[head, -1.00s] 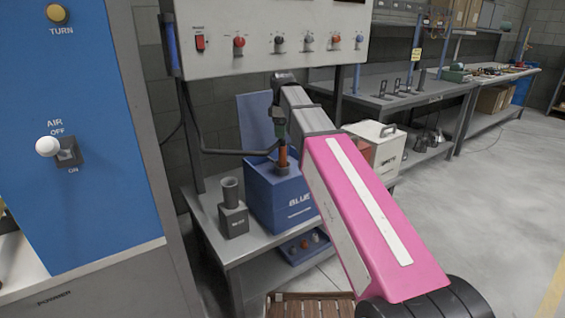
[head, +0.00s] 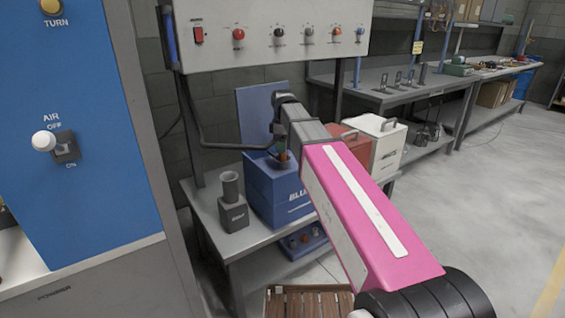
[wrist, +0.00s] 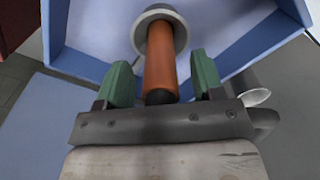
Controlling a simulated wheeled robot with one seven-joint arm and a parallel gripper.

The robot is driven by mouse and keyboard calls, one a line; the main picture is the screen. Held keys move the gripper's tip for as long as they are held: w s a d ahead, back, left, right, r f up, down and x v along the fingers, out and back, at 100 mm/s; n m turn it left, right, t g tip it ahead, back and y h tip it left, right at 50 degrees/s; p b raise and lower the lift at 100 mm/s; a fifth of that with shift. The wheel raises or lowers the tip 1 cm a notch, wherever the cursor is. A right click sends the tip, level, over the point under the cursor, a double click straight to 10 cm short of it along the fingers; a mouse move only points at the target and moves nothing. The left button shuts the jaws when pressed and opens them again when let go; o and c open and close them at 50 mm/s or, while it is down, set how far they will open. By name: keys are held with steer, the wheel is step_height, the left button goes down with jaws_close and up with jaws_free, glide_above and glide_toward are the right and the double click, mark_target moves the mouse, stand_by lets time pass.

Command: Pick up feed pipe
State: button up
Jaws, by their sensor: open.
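The feed pipe looks to be the orange tube (wrist: 160,65) with a grey collar at its far end and a dark near end in the wrist view. It stands in the open blue box (head: 275,195) marked BLUE. My gripper (wrist: 160,85) has two green fingers, apart, one on each side of the tube near its dark end. A gap shows on both sides, so the fingers do not seem to touch it. In the head view my gripper (head: 281,150) is over the box and hides most of the tube.
A grey block with a cup-like top (head: 232,205) stands on the bench left of the blue box. A red box (head: 355,145) and a white box (head: 385,140) stand to the right. A switch panel (head: 270,35) hangs above. A blue tray (head: 303,243) lies on the lower shelf.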

steer(key=shift+f, duration=0.85)
jaws_close()
steer(key=shift+r, duration=0.1)
step_height(320, 180, up, 20)
stand_by(0.7)
